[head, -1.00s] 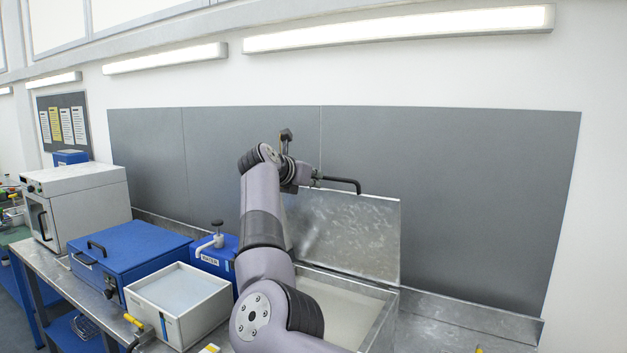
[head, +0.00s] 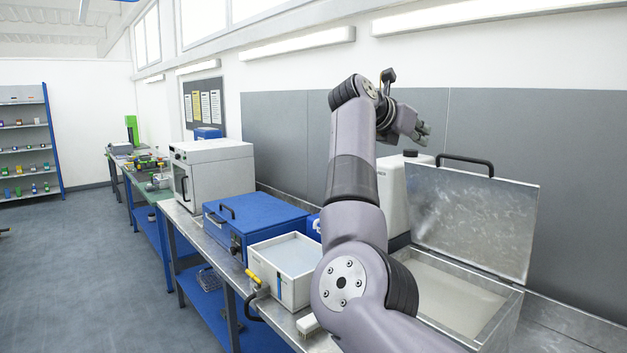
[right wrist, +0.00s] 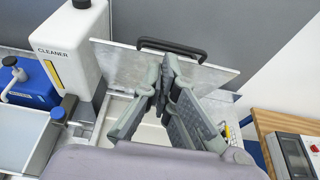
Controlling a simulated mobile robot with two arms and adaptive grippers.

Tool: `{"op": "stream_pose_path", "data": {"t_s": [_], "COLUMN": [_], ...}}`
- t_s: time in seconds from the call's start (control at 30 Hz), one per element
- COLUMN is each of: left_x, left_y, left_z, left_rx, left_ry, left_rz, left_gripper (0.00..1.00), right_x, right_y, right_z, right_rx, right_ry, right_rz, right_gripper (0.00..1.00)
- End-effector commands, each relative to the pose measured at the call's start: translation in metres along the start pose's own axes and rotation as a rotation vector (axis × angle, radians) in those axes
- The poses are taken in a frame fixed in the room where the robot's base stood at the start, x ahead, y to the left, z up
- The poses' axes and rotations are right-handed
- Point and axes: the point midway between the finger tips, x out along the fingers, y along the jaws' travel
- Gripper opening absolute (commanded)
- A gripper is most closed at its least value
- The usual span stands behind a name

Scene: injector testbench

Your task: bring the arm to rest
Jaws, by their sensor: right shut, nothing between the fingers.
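My right arm rises across the middle of the head view. Its gripper (head: 420,131) is up in front of the grey wall panel, above the open metal tank (head: 508,300). In the right wrist view the fingers of this gripper (right wrist: 162,88) come together at their tips, with nothing between them. Behind them is the raised metal lid (right wrist: 118,62) with its black handle (right wrist: 170,48). The lid (head: 475,215) stands open at the back of the tank in the head view, and the gripper is apart from it. My left gripper is not in view.
A white cleaner canister (right wrist: 72,45) stands beside the lid. A wooden panel with a control box (right wrist: 292,155) is at right. Floor (head: 90,270) at left is clear.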

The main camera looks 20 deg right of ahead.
Motion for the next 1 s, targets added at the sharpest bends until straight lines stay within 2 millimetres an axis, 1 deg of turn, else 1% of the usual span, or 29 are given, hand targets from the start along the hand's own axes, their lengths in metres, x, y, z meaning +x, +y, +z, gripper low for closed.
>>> {"op": "stream_pose_path", "data": {"t_s": [0.07, 0.17, 0.27, 0.3, 0.37, 0.47, 0.57, 0.67, 0.77, 0.8, 0.87, 0.9, 0.97, 1.0], "left_x": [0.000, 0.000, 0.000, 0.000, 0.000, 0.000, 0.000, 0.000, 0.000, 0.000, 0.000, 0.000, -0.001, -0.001], "left_y": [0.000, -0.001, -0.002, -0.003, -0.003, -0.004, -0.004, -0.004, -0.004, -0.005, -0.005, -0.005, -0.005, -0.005], "left_z": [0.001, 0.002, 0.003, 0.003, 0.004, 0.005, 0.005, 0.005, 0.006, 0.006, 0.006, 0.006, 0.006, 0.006], "left_rx": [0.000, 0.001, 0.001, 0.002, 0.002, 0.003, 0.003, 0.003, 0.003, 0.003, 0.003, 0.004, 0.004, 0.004], "left_ry": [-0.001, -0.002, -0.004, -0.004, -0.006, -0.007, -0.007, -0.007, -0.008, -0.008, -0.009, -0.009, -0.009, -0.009], "left_rz": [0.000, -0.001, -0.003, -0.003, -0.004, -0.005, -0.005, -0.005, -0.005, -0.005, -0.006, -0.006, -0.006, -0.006], "left_gripper": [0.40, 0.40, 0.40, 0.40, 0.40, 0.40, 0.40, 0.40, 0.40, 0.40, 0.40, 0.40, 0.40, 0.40], "right_x": [0.002, 0.016, 0.040, 0.049, 0.060, 0.063, 0.053, 0.036, 0.015, 0.006, -0.007, -0.016, -0.028, -0.036], "right_y": [-0.001, -0.005, -0.016, -0.021, -0.027, -0.030, -0.021, -0.005, 0.016, 0.025, 0.035, 0.041, 0.045, 0.046], "right_z": [-0.001, -0.004, -0.008, -0.010, -0.012, -0.018, -0.035, -0.065, -0.111, -0.134, -0.173, -0.203, -0.247, -0.277], "right_rx": [-0.004, -0.033, -0.114, -0.166, -0.264, -0.458, -0.683, -0.930, -1.192, -1.301, -1.464, -1.576, -1.732, -1.831], "right_ry": [-0.006, -0.059, -0.189, -0.262, -0.387, -0.598, -0.801, -0.993, -1.173, -1.242, -1.340, -1.404, -1.489, -1.542], "right_rz": [-0.004, -0.030, -0.084, -0.110, -0.150, -0.201, -0.228, -0.230, -0.204, -0.186, -0.149, -0.118, -0.067, -0.029], "right_gripper": [0.00, 0.00, 0.00, 0.00, 0.00, 0.00, 0.00, 0.00, 0.00, 0.00, 0.00, 0.00, 0.00, 0.00]}}
